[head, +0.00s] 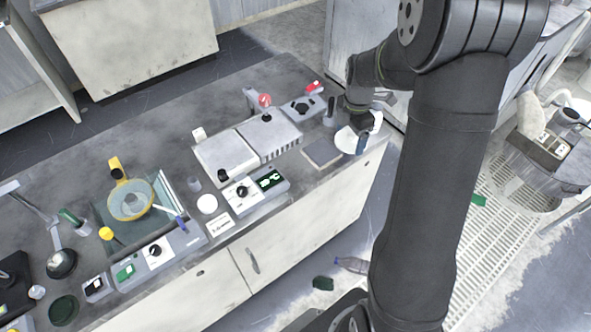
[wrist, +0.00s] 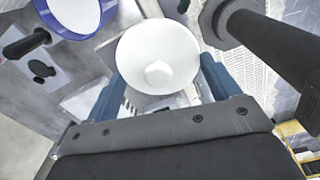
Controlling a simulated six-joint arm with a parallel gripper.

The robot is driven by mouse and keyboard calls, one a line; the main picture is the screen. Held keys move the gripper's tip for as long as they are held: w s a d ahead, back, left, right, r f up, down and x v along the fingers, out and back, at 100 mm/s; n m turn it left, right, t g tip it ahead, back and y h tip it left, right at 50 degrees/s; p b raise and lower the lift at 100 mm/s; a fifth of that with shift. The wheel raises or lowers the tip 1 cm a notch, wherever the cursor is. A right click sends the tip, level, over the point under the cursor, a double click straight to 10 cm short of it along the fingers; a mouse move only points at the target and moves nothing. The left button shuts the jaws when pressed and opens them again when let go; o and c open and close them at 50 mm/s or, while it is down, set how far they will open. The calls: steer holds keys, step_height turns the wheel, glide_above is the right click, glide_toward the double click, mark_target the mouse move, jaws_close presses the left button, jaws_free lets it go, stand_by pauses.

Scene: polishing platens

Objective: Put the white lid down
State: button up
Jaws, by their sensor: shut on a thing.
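The white lid (wrist: 157,48) shows in the wrist view as a round white disc with a small pale knob facing the camera. My gripper (wrist: 160,72) is shut on it, with one blue finger at each side of its rim. In the head view the lid (head: 344,139) is a white disc at the right end of the counter, partly hidden by my gripper (head: 361,138). I cannot tell whether its underside touches the counter.
The grey counter (head: 232,92) carries a grey flat plate (head: 322,153) beside the lid, a light boxy unit (head: 228,157) and a yellow-ringed platen (head: 130,202). A blue-rimmed white round thing (wrist: 88,29) shows in the wrist view. The counter's right edge is close to the lid.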

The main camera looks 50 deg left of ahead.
steer(key=s+f+n, duration=0.2)
steer(key=s+n, duration=0.3)
glide_above(294, 172)
step_height(294, 172, down, 7)
steer(key=shift+f, duration=2.1)
steer(key=shift+f, duration=0.2)
steer(key=o, duration=0.9)
step_height(294, 172, up, 12)
steer(key=shift+r, duration=0.2)
